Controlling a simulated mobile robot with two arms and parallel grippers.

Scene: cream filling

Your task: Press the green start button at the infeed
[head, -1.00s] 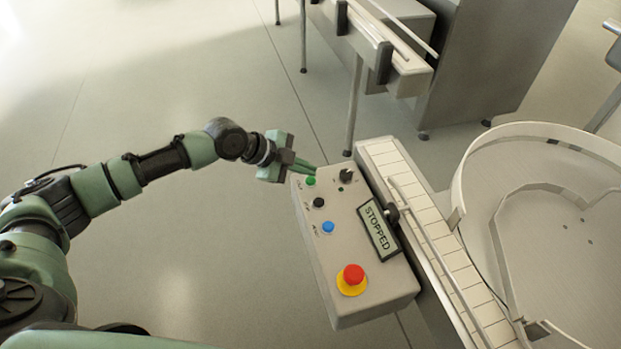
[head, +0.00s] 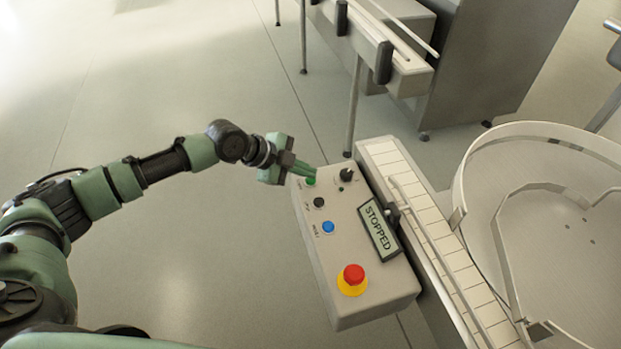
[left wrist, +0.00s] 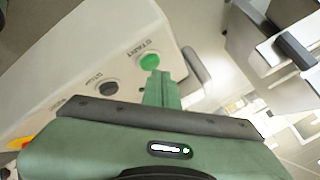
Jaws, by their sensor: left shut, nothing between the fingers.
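The control box (head: 345,222) stands beside the conveyor with a green start button (head: 310,181) at its far left corner. In the left wrist view the green button (left wrist: 150,62) sits under the printed word START. My left gripper (head: 312,172) is shut and empty. Its fingertips are right at the green button, just above or against it; I cannot tell whether they touch. In the left wrist view the shut fingers (left wrist: 160,88) point toward the button, just short of it in the picture. The display (head: 378,230) reads STOPPED. My right gripper is not in view.
The box also carries a black button (head: 319,202), a blue button (head: 328,227), a black knob (head: 347,174) and a red emergency stop (head: 353,274) on a yellow base. A slatted conveyor (head: 420,220) and a round table (head: 560,215) lie to the right. Open floor is at left.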

